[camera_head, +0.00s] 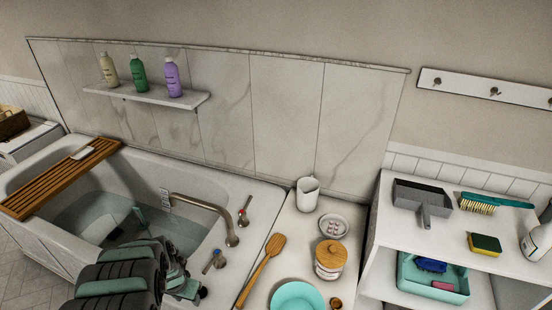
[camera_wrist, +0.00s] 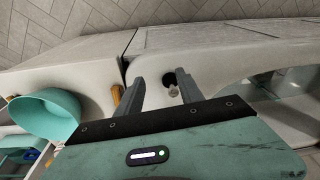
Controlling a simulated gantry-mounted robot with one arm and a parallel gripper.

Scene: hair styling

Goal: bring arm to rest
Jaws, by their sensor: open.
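My gripper (camera_wrist: 160,80) shows in the wrist view as two dark fingers set well apart, with nothing held between them. It hangs near the side of the bathtub (camera_wrist: 215,60) and the counter beside it. In the head view, my dark grey and teal arm reaches in at the lower left, over the near rim of the bathtub (camera_head: 40,236). The fingertips cannot be made out clearly there.
A curved faucet (camera_head: 205,204) and tap handles stand on the tub rim. A wooden board (camera_head: 62,178) spans the tub.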

